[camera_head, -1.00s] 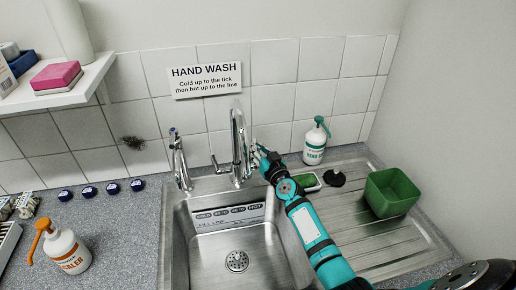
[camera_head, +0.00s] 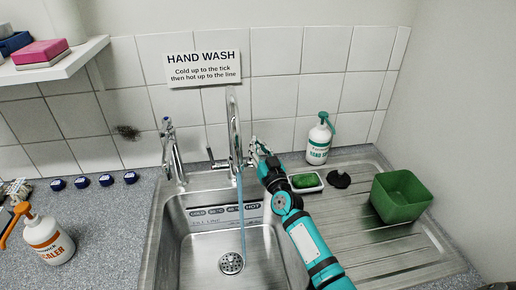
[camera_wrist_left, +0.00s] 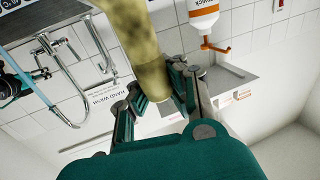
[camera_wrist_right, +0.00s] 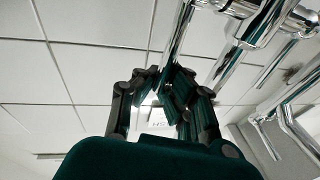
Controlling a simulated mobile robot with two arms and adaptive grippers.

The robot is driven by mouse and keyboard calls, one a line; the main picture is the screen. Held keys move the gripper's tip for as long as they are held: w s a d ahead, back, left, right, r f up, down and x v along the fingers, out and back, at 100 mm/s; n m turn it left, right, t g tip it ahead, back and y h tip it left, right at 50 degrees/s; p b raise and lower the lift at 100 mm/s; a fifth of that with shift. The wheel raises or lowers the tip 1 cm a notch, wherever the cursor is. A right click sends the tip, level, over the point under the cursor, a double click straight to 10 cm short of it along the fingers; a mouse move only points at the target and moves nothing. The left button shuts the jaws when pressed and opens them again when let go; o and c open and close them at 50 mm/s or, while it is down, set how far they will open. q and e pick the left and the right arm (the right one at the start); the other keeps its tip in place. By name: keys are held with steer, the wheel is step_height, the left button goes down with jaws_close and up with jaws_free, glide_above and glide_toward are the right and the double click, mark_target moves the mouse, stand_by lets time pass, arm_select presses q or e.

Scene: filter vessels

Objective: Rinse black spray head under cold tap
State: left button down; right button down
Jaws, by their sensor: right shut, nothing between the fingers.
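The mixer tap (camera_head: 233,130) stands behind the steel sink (camera_head: 158,235), and a thin blue stream of water (camera_head: 241,215) falls from its spout into the basin. My right gripper (camera_head: 259,147) is shut and empty, just right of the tap by its side handle; it also shows in the right wrist view (camera_wrist_right: 158,88). My left gripper (camera_wrist_left: 158,100) shows only in the left wrist view, shut on a mottled yellow-brown tapered cylinder (camera_wrist_left: 138,45). A round black item (camera_head: 338,180) lies on the drainer; I cannot tell whether it is the spray head.
A green soap dish (camera_head: 305,182), a pump bottle (camera_head: 319,148) and a green tub (camera_head: 400,196) stand right of the sink. A second tap (camera_head: 171,150) stands left. An orange-topped bottle (camera_head: 48,240) and several dark blue caps (camera_head: 106,180) are on the left counter.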

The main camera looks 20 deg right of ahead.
steer(key=c, duration=1.4)
jaws_free()
steer(key=shift+o, duration=0.2)
steer(key=s+f, duration=0.2)
steer(key=s, duration=1)
steer(key=shift+a+f, duration=0.15)
steer(key=shift+a, duration=0.1)
